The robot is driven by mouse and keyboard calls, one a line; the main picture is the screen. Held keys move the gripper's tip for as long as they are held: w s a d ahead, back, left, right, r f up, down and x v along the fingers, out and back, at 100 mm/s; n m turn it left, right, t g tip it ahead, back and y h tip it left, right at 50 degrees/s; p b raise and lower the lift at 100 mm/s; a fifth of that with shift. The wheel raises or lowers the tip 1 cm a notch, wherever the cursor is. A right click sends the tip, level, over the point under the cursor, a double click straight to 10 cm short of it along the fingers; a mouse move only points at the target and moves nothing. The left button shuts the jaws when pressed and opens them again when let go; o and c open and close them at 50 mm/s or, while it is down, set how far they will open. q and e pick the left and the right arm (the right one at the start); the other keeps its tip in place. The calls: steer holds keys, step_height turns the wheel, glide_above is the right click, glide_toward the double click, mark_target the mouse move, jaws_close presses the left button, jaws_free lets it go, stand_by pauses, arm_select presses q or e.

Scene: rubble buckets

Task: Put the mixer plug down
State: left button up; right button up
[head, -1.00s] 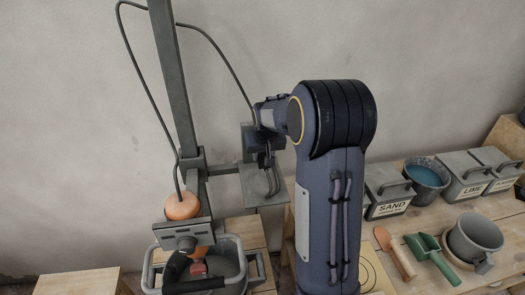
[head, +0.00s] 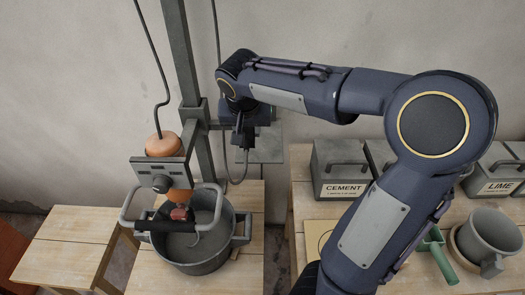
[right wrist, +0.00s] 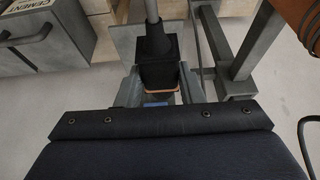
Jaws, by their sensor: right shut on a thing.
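My right gripper (head: 240,138) hangs in front of the small grey metal plate (head: 268,147) on the mixer stand. In the right wrist view it is shut on the mixer plug (right wrist: 157,75), a black block with an orange band and a grey cable leading away from it. In the head view the plug is too small to tell apart, and its cable (head: 237,179) loops below the gripper. The mixer (head: 163,146), with an orange motor, is on the upright stand (head: 183,60) above a grey bucket (head: 190,262). I cannot tell whether the plug touches the plate. My left gripper is not in view.
A cement box (head: 344,172) and a lime box (head: 497,180) stand on the right table, with a grey pot (head: 483,232) and a green scoop (head: 440,262). A wooden bench (head: 75,235) at the left has a bare top. My right arm covers part of the right table.

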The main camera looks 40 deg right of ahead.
steer(key=shift+w+d, duration=0.2)
steer(key=shift+d, duration=0.05)
steer(key=w+d+f+p, duration=0.1)
steer(key=w+d+f, duration=0.1)
steer(key=d, duration=0.1)
steer(key=w+d+f, duration=0.3)
steer(key=w+d+f+p, duration=0.1)
steer(key=w+d+f, duration=0.1)
steer(key=d+f, duration=0.1)
steer(key=shift+w+d+f+p, duration=0.15)
steer(key=shift+w+f+p, duration=0.1)
steer(key=shift+w+p, duration=0.1)
steer(key=shift+d+f, duration=0.15)
steer(key=x, duration=0.3)
steer(key=shift+s+f, duration=0.2)
steer(key=shift+f, duration=0.4)
